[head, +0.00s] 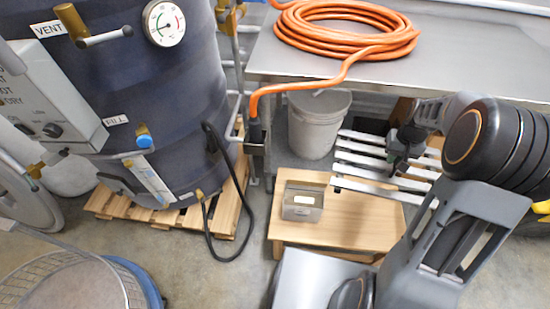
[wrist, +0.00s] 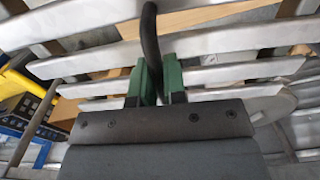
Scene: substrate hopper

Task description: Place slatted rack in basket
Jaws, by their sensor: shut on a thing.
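The slatted rack (head: 365,163), with several pale metal slats, hangs in the air at the right of the head view, over the back right part of a low wooden table. My gripper (head: 398,160) is above it, at its middle. In the wrist view the slats (wrist: 210,70) fill most of the picture. The green fingertips (wrist: 159,80) are shut on a dark curved handle (wrist: 151,35) of the rack. A round wire mesh basket (head: 35,285) shows at the bottom left of the head view, far from the rack. It is cut off by the picture edge.
The low wooden table (head: 345,235) carries a small metal box (head: 302,201). A grey bucket (head: 318,125) stands behind it. A metal bench (head: 440,60) holds an orange hose (head: 345,40). A large dark vessel (head: 160,90) stands on a pallet (head: 225,215). Bare floor (head: 200,275) lies between basket and table.

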